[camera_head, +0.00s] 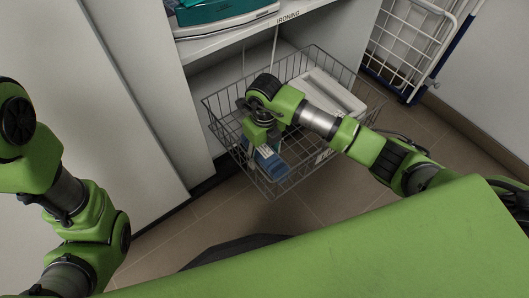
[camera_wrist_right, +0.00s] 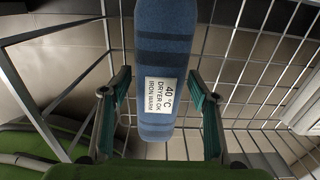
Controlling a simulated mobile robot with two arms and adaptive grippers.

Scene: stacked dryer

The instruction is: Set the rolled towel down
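The rolled towel (camera_wrist_right: 163,55) is blue with darker stripes. It carries a white label reading "40 °C, DRYER OK, IRON WARM". In the head view my right gripper (camera_head: 258,140) reaches down into the wire basket (camera_head: 233,150). The towel (camera_head: 272,164) extends from its fingers toward the basket's front. Whether the towel's underside touches the basket is hidden. My left arm is at the left edge, its gripper outside the frame.
A white box-like item (camera_head: 330,92) lies in the right part of the basket. A shelf marked "IRONING" (camera_head: 287,16) with a teal and white iron (camera_head: 225,10) is above. White cabinet panels (camera_head: 130,90) stand at left, a folded drying rack (camera_head: 405,40) at right.

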